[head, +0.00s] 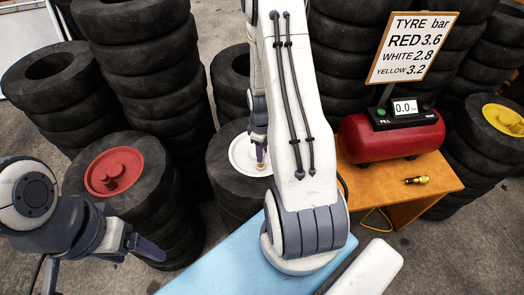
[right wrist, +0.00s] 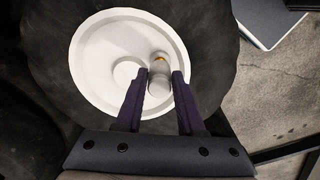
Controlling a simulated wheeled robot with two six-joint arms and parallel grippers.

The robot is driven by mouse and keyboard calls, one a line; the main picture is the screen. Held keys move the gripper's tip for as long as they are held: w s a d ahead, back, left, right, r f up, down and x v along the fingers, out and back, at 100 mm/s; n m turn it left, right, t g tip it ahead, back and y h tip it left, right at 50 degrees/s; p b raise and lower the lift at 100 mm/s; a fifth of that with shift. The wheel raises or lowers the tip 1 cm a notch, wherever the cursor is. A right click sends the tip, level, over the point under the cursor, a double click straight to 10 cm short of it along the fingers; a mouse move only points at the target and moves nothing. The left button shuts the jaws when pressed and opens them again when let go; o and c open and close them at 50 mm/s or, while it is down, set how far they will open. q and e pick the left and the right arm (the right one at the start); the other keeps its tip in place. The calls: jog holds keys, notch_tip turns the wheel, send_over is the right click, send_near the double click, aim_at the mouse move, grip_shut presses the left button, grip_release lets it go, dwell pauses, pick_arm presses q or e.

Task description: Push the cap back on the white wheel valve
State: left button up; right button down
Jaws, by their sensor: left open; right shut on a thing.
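The white wheel (head: 243,163) lies flat on a tyre stack in the middle of the head view, partly hidden by my right arm. It fills the upper part of the right wrist view (right wrist: 92,66). My right gripper (head: 259,150) points down at the wheel's right part. Its two fingers (right wrist: 159,88) are shut on a small grey cylinder, apparently the cap (right wrist: 159,68), with a yellowish spot near its far end. The valve under it is hidden, and I cannot tell whether the cap touches it. My left gripper (head: 146,246) is open and empty at the lower left.
A red wheel (head: 115,171) lies left, a yellow wheel (head: 503,119) right, both on tyre stacks. A red compressor (head: 388,143) and a yellow-black tool (head: 416,180) rest on an orange table (head: 440,187). A sign (head: 412,48) stands behind. A light-blue surface (head: 222,268) lies in front.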

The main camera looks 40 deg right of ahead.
jog(key=shift+f+b, duration=1)
jog(key=shift+f, duration=0.5)
jog(key=shift+c, duration=2.2)
grip_release()
notch_tip(320, 180, up, 11)
jog(key=shift+f, duration=0.2)
